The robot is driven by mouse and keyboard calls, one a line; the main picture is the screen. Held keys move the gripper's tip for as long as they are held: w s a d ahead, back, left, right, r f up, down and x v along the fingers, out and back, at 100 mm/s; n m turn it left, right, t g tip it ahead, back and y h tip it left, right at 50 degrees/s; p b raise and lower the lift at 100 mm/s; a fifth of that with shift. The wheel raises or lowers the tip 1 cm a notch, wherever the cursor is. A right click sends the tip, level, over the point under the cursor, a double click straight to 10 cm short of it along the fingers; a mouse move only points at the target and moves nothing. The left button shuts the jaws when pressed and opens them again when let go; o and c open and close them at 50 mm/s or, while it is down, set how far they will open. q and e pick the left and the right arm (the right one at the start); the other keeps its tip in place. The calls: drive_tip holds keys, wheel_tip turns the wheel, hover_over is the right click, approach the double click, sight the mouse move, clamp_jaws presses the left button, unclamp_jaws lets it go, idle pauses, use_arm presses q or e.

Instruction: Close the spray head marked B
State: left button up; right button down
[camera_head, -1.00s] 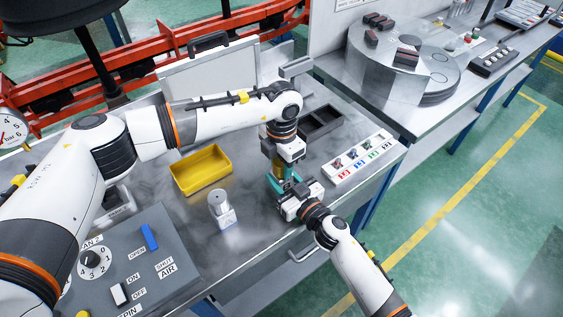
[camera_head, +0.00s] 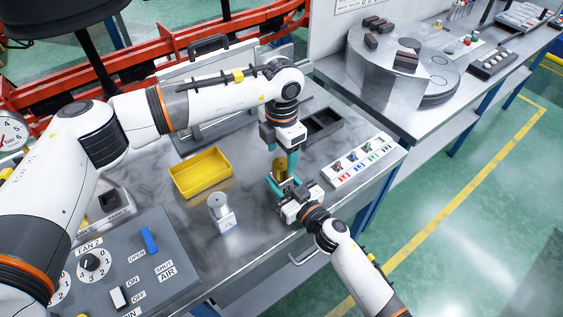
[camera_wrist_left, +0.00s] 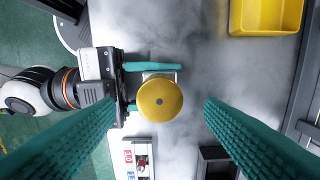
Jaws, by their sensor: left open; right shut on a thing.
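The spray head with a round brass-yellow cap (camera_head: 280,166) is held upright above the bench near its front edge. My right gripper (camera_head: 284,186) is shut on its body; its teal fingers also show in the left wrist view (camera_wrist_left: 137,86). The cap's round top (camera_wrist_left: 159,101) faces the left wrist camera. My left gripper (camera_head: 281,157) is open just above the cap, pointing down. Its fingers stand wide on either side of the cap in the left wrist view, apart from it. No letter B can be read, and the body is mostly hidden.
A yellow bin (camera_head: 201,174) and a small white block with a metal cylinder (camera_head: 222,213) stand left on the bench. A white rack (camera_head: 357,161) with several coloured labels and a dark tray (camera_head: 318,127) lie right. The grey control panel (camera_head: 128,262) is at front left.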

use_arm(q)
wheel_tip(320, 180, up, 7)
drive_tip(key=shift+f, duration=0.1)
use_arm(e)
drive_tip(key=c, duration=0.7)
unclamp_jaws()
use_arm(q)
drive_tip(key=shift+f+b, duration=0.5)
use_arm(e)
drive_tip(key=v, duration=1.2)
